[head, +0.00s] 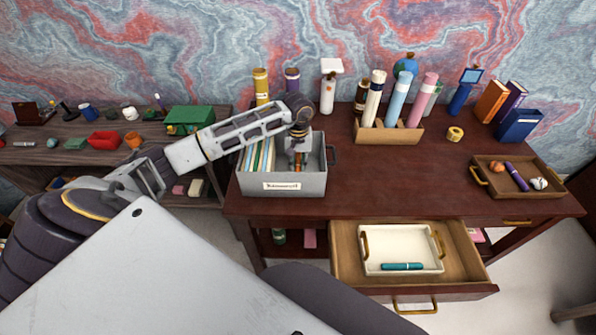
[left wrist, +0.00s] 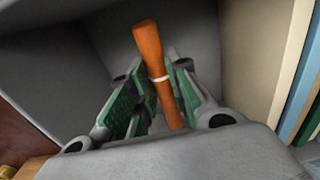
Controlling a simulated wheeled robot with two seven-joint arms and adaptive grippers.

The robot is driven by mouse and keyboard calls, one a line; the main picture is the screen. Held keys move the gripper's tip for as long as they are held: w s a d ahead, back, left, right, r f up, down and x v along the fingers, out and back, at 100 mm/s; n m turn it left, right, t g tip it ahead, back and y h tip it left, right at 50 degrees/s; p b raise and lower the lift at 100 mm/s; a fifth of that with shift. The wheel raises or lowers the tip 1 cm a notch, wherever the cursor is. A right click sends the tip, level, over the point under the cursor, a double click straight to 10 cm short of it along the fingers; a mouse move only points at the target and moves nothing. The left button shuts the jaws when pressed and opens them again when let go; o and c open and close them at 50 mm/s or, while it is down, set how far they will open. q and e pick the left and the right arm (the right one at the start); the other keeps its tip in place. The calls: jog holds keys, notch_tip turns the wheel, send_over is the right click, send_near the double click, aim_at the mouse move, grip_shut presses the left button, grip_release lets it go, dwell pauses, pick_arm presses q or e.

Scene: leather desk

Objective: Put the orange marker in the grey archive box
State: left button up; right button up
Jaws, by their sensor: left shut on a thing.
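The grey archive box (head: 286,183) stands at the left end of the desk, with upright folders (head: 258,157) in its left part. My left gripper (head: 299,160) reaches down into the box's open right part. In the left wrist view, the gripper (left wrist: 160,95) is shut on the orange marker (left wrist: 148,45), which has a pale band and is tilted between the green pads. The box's grey inner walls (left wrist: 60,60) surround it there. I cannot tell whether the marker touches the box floor. My right gripper is not in view.
An open drawer (head: 345,265) juts from the desk front, holding a white tray (head: 375,265) with a teal marker (head: 402,266). A wooden holder with tubes (head: 390,133) stands behind, right of the box. A brown tray (head: 500,189) lies far right. The desk's middle is clear.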

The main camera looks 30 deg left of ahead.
pick_arm(q)
jog(key=shift+f, duration=0.25)
jog(key=shift+f, duration=1.85)
jog(key=shift+f, duration=0.2)
jog(key=o, duration=0.8)
jog(key=shift+o, duration=0.2)
